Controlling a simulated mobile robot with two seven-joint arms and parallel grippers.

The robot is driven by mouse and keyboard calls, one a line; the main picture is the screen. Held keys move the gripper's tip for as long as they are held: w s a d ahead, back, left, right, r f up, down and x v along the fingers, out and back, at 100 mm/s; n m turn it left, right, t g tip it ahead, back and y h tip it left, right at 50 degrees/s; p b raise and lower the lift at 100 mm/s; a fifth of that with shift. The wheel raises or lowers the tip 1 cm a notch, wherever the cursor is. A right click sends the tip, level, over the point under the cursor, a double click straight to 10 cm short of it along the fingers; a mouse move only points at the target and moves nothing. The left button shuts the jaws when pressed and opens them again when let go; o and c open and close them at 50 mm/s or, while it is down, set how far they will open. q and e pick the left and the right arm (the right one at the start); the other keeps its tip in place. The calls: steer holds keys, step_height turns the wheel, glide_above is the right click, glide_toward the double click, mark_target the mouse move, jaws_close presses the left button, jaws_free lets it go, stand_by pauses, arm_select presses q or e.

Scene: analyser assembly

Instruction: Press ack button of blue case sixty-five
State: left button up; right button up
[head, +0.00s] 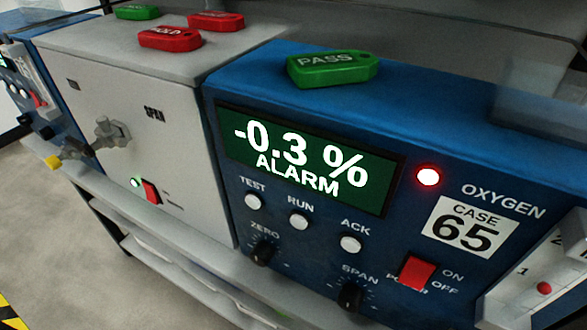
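The blue case 65 (420,120) fills the middle and right of the head view. Its display (310,160) reads "-0.3 % ALARM", and a red lamp (428,177) glows beside it. The white ACK button (350,244) sits below the display, right of the RUN button (299,221) and the TEST button (253,201). A CASE 65 label (462,228) is on the front at the right. Neither of my grippers shows in this view.
ZERO (263,253) and SPAN (350,297) knobs and a red power switch (416,272) lie below the buttons. A green PASS tag (333,68) lies on top. A grey case (150,120) with a protruding valve (110,132) stands left. Floor (60,240) shows lower left.

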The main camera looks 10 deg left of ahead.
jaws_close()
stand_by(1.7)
